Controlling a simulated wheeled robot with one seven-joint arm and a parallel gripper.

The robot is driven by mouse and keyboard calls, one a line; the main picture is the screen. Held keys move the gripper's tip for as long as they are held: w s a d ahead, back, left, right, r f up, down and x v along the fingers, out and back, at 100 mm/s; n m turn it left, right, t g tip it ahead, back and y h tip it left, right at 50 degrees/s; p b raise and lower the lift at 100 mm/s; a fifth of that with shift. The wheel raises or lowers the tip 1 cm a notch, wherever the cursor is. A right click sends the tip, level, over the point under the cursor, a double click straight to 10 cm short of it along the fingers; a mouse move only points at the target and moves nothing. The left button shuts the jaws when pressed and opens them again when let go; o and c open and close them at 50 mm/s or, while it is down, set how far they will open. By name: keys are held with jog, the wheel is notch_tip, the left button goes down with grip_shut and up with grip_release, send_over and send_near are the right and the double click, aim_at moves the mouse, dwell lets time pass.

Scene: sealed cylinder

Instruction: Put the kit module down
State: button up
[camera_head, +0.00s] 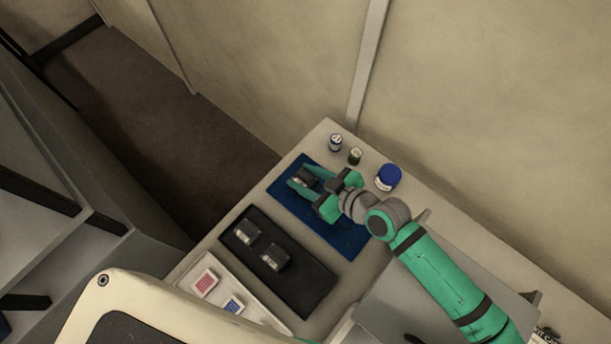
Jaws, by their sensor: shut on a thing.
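My gripper (303,181) is at the far left end of the blue mat (345,239). It is shut on a small dark grey kit module (308,179), with one green finger on either side of it. The module is over or on the mat; I cannot tell whether it touches it. Two similar grey modules, one on the left (246,231) and one on the right (276,257), sit on the black tray (310,296) beside the mat.
Two small jars (335,142) (355,156) and a blue-lidded tub (388,177) stand near the wall behind the mat. A white tray (262,313) holds a red item (205,282) and a blue item (233,304). The mat's near part is clear.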

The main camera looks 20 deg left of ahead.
jog(key=shift+w+f, duration=0.1)
jog(key=shift+f, duration=0.35)
jog(key=shift+d, duration=0.2)
jog(key=shift+f, duration=0.1)
jog(key=shift+a+f, duration=0.1)
jog(key=shift+f, duration=0.15)
jog(key=o, duration=1.1)
jog(key=shift+o, duration=0.2)
jog(key=shift+r, duration=0.15)
